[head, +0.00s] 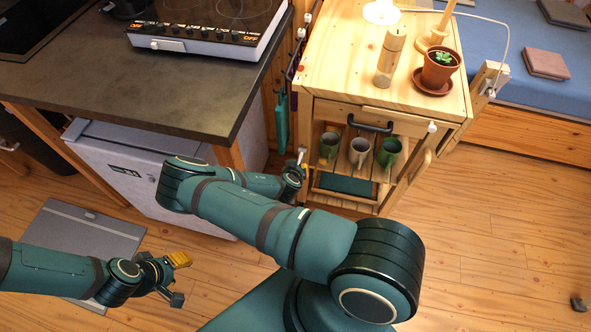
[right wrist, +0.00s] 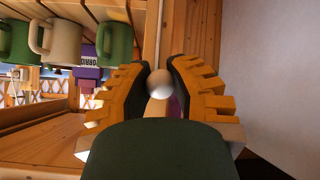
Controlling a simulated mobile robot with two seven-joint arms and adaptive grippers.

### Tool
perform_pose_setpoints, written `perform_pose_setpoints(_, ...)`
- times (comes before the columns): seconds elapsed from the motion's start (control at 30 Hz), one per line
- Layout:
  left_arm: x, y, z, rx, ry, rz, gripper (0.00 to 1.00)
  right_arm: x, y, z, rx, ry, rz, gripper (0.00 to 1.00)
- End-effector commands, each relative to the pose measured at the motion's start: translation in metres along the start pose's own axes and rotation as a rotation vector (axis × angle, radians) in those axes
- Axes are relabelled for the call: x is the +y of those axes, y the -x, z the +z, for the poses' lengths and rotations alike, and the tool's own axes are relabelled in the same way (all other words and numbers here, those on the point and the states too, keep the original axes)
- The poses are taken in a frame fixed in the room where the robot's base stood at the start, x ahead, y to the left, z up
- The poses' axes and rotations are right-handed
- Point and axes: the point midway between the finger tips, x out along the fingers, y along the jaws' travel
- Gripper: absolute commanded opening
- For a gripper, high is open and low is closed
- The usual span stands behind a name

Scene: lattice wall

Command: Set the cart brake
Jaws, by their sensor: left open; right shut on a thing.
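The wooden cart (head: 316,95) stands at the back, right of the dark counter. A white ball knob (head: 302,150) sits low at its front left post, and I take it as the brake lever's end. In the right wrist view the knob (right wrist: 159,84) lies between the yellow ridged fingers of my right gripper (right wrist: 159,92), which is shut on it. The lever's stem is mostly hidden. In the head view my right gripper (head: 296,172) is small and partly covered by my arm. My left gripper (head: 174,277) is open and empty, low above the floor at left.
Green and grey mugs (head: 358,151) stand on the cart's shelf. A potted plant (head: 440,68) and a wooden mill (head: 391,52) stand on top. A white cabinet (head: 125,165) is under the counter. A grey panel (head: 85,235) lies on the floor. The right floor is mostly clear.

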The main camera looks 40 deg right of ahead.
Motion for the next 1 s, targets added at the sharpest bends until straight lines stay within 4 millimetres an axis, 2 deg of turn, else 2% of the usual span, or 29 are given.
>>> perform_pose_setpoints(0.27, 0.0, 0.0, 0.0, 0.0, 0.0, 0.0, 0.47, -0.003, 0.0, 0.002, -0.004, 0.002, -0.005, 0.0)
perform_pose_setpoints(0.3, 0.0, 0.0, 0.0, 0.0, 0.0, 0.0, 0.47, -0.003, 0.0, 0.002, -0.004, 0.002, -0.005, 0.27)
perform_pose_setpoints(0.4, 0.0, 0.0, 0.0, 0.0, 0.0, 0.0, 0.47, -0.002, 0.0, 0.002, -0.003, 0.002, -0.004, 0.56)
perform_pose_setpoints(0.77, 0.0, 0.0, 0.0, 0.0, 0.0, 0.0, 0.47, -0.001, 0.003, 0.0, -0.001, 0.0, -0.001, 0.56)
perform_pose_setpoints(0.87, 0.0, 0.0, 0.0, 0.0, 0.0, 0.0, 0.47, -0.001, 0.013, 0.0, 0.0, -0.002, -0.001, 0.56)
perform_pose_setpoints(1.0, 0.0, 0.0, 0.0, 0.0, 0.0, 0.0, 0.47, -0.001, 0.038, -0.001, -0.001, -0.001, -0.002, 0.56)
